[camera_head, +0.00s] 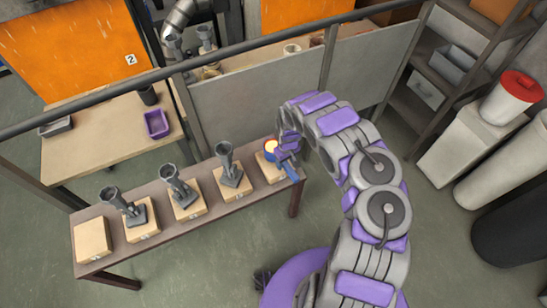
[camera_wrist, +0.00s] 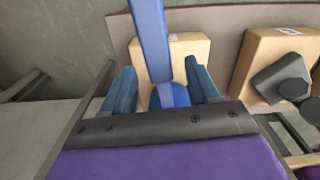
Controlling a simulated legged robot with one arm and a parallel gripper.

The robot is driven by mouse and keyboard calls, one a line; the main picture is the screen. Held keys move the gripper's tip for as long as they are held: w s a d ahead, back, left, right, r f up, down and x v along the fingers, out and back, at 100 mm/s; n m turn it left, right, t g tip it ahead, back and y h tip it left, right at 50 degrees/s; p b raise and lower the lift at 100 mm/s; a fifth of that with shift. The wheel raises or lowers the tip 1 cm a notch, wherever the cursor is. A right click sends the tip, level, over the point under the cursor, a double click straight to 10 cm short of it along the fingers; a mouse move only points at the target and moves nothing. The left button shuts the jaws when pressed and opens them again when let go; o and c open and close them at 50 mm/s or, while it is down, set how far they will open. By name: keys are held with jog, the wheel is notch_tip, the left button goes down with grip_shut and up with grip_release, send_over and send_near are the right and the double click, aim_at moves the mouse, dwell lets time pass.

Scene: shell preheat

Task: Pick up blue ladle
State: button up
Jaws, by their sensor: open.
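The blue ladle (camera_head: 289,171) is at the right end of the narrow bench, over the last wooden block, with a glowing yellow patch at its bowl. Its long blue handle (camera_wrist: 150,40) runs up the middle of the wrist view. My gripper (camera_wrist: 160,68) is open, with one blue finger on each side of the ladle and a gap visible on both sides. My gripper (camera_head: 287,147) covers part of the ladle in the head view. The lower part of the ladle is partly hidden behind the gripper's dark front edge in the wrist view.
Several wooden blocks stand in a row on the bench (camera_head: 197,226), some holding grey cup-shaped parts (camera_head: 231,165). A railing with grey panels (camera_head: 250,92) stands behind the bench. A purple tray (camera_head: 157,124) is on the table at left. The floor in front is clear.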

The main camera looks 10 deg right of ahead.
jog(key=shift+d+f, duration=0.2)
jog(key=shift+f, duration=0.1)
jog(key=f+b, duration=0.1)
jog(key=f, duration=0.1)
jog(key=a+f+b, duration=0.1)
jog(key=f, duration=0.1)
jog(key=shift+w+f+b, duration=0.1)
jog(key=shift+w+b, duration=0.2)
jog(key=shift+b, duration=0.05)
jog(key=shift+a+f, duration=0.15)
jog(key=shift+f, duration=0.1)
jog(key=shift+d, duration=0.55)
jog(key=c, duration=0.3)
jog(key=shift+a, duration=0.4)
jog(key=c, duration=0.7)
jog(key=shift+d, duration=0.1)
grip_shut()
jog(key=shift+d+r, duration=0.1)
jog(key=shift+d, duration=0.05)
